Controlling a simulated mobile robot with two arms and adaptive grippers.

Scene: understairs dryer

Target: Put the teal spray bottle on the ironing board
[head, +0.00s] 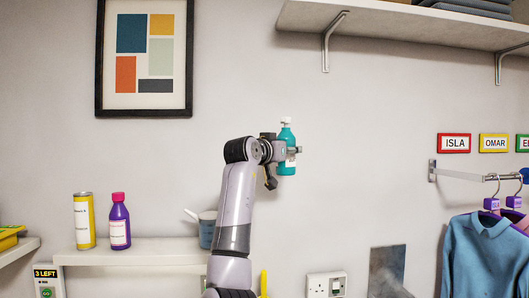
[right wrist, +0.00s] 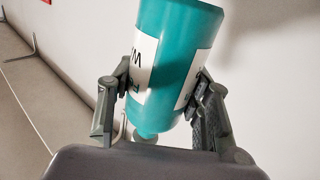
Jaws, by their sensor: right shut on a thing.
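The teal spray bottle (head: 287,137) is held up against the plain wall, upright in the head view. It also shows in the right wrist view (right wrist: 177,45), where it carries a white label with dark letters and looks tilted. My right gripper (head: 287,155) is shut on the bottle. In the right wrist view its two fingers (right wrist: 160,103) press on the bottle from both sides. Part of the bottle's label is hidden by the fingers. The ironing board is in neither view. My left gripper is not in view.
A low white shelf (head: 150,257) bears a yellow can (head: 84,222), a purple bottle (head: 119,225) and a grey-blue watering can (head: 207,230). An upper shelf (head: 400,22) holds folded cloth. Blue tops (head: 485,255) hang from a rail (head: 460,175) at right. The wall around the bottle is clear.

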